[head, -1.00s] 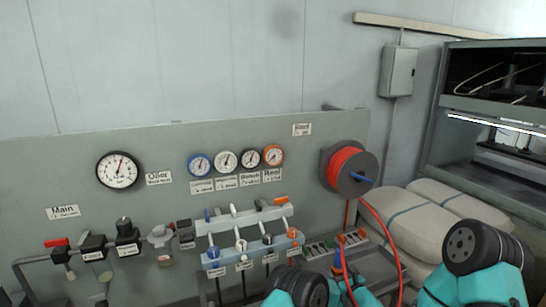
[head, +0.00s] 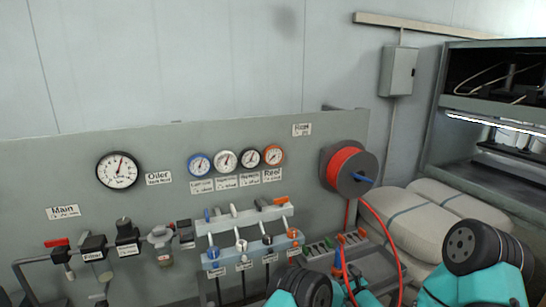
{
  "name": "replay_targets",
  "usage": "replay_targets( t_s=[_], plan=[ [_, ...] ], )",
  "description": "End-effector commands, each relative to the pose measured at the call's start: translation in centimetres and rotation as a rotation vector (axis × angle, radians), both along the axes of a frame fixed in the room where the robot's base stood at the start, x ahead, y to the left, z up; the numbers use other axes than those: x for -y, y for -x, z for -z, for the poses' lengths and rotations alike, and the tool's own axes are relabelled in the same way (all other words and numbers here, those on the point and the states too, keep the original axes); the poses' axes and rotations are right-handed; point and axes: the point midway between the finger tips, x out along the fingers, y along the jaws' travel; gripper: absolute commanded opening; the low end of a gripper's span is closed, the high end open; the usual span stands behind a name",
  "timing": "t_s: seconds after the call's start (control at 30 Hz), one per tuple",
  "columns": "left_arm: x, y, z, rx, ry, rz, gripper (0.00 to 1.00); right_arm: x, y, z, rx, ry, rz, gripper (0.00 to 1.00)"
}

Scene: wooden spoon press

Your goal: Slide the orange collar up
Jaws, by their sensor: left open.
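The orange collar (head: 293,233) is at the right end of the pale blue manifold block, last in a row of white, black and blue fittings. An orange lever (head: 281,200) sits above it on the grey upper bar. My left gripper (head: 358,296) is low at the bottom edge, to the right of and below the collar and apart from it. It is open, and its fingertips are mostly hidden or cut off. My right arm shows at the lower right, but its gripper is out of view.
A reel (head: 347,168) with red hose hangs at right, its hose (head: 376,218) looping down near my left arm. A tray (head: 384,262) stands below it. White sacks (head: 405,220) lie behind. Gauges (head: 225,162) line the panel; a regulator assembly (head: 128,237) stands left.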

Motion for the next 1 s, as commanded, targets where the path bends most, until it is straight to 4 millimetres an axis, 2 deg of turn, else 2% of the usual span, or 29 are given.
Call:
replay_targets(
  t_s=[1.0],
  plan=[
    [2.8,5.7,0.0,0.000,-0.001,0.001,1.00,0.0,0.0,0.0,0.000,0.000,0.000,0.61]
  ],
)
